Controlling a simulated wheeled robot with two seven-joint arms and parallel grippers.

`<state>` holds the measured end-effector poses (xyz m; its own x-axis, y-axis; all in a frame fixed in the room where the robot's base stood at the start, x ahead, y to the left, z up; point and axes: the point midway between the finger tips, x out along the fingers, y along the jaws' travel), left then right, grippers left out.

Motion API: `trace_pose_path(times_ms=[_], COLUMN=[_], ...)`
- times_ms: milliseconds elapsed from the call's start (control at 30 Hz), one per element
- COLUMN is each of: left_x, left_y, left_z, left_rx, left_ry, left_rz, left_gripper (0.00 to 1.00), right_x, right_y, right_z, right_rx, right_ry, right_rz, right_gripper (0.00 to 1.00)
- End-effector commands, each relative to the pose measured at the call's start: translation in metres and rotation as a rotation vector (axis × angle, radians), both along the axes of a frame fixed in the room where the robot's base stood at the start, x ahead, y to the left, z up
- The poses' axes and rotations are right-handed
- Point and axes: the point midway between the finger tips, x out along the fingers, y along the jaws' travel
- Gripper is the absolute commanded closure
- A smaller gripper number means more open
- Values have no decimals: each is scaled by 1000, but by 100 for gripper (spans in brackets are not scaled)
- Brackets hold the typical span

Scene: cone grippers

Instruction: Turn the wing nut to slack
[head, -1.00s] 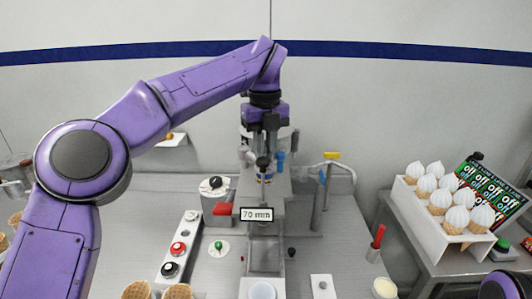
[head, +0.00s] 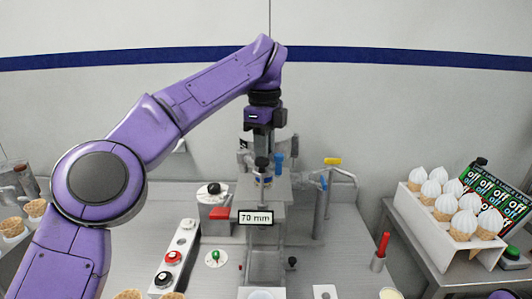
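My purple left arm reaches in from the left, and its left gripper (head: 262,146) points down over the metal stand at the centre. Its fingers are small and blend into the stand, so I cannot tell whether they are open or shut. A small black knob-like piece (head: 262,163) sits just under the gripper, on top of the stand (head: 272,198). I cannot make out for sure which part is the wing nut. A "70 mm" label (head: 256,217) shows on the front of the stand.
A panel with red and black knobs (head: 175,257) and a green dial (head: 215,258) lie left of the stand. A yellow-tipped post (head: 321,208) and red-handled tool (head: 382,252) stand to its right. A white cone rack (head: 455,240) is further right.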

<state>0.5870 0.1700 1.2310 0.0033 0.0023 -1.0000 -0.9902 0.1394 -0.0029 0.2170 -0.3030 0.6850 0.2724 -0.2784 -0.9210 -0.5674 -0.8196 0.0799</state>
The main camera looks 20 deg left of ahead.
Motion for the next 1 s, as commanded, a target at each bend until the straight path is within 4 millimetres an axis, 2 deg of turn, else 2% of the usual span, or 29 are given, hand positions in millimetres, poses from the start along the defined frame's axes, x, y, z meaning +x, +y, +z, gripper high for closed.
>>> trace_pose_path(times_ms=[633, 667, 1000], left_x=[1, 1, 1], left_y=[1, 1, 0], left_z=[-3, -3, 4], left_rx=[4, 4, 1], left_ry=[4, 4, 1], left_rz=[45, 45, 42], left_gripper=[100, 71, 69], right_x=[0, 0, 0], right_y=[0, 0, 0], right_z=[-3, -3, 2], right_rx=[0, 0, 0], right_ry=[0, 0, 0], right_rz=[0, 0, 0], right_gripper=[57, 57, 57])
